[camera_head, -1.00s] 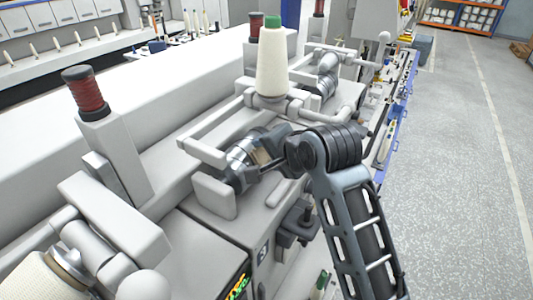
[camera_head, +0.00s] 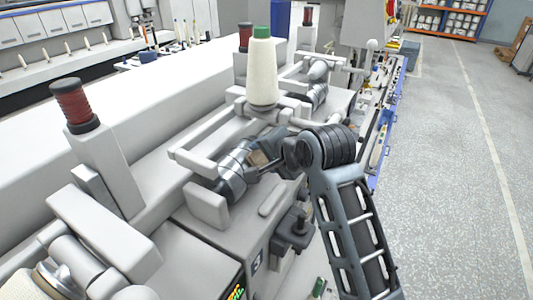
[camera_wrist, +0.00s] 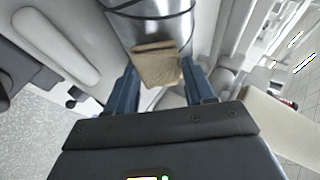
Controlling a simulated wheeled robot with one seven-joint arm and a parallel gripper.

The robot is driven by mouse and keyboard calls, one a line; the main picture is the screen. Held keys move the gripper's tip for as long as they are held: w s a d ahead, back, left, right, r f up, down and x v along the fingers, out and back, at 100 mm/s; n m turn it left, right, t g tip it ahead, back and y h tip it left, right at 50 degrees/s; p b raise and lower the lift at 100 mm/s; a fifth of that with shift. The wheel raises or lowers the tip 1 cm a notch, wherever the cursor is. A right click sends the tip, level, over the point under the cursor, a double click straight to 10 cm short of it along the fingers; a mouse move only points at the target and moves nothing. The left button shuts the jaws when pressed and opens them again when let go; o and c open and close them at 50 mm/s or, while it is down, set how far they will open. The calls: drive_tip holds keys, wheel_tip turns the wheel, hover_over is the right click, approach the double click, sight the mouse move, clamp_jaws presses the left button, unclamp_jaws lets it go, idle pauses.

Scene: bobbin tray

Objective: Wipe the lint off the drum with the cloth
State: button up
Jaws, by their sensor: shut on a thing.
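The drum (camera_wrist: 150,22) is a shiny metal cylinder with dark curved grooves. In the head view the drum (camera_head: 233,172) sits in the machine's front, partly hidden by my arm. My gripper (camera_wrist: 158,78) is shut on a tan folded cloth (camera_wrist: 158,66), held between its two blue fingers. The cloth's far edge lies over or against the near side of the drum; I cannot tell how firmly it touches. In the head view the cloth (camera_head: 259,158) shows as a small brown patch beside the drum. No lint can be made out.
A cream yarn cone with a green top (camera_head: 262,72) stands just behind the drum. A grey bracket (camera_head: 206,203) flanks the drum at its near left. A red bobbin (camera_head: 75,103) stands on a post at left. Open floor (camera_head: 450,150) lies to the right.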

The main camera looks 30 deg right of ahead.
drive_tip(key=s+a, duration=0.3)
drive_tip(key=a, duration=0.2)
drive_tip(key=shift+s+a, duration=0.2)
drive_tip(key=shift+s, duration=0.1)
idle(1.0)
drive_tip(key=s+d+r, duration=0.3)
drive_tip(key=s+r, duration=0.1)
drive_tip(key=shift+s+r, duration=0.2)
drive_tip(key=shift+r, duration=0.05)
idle(0.5)
idle(0.4)
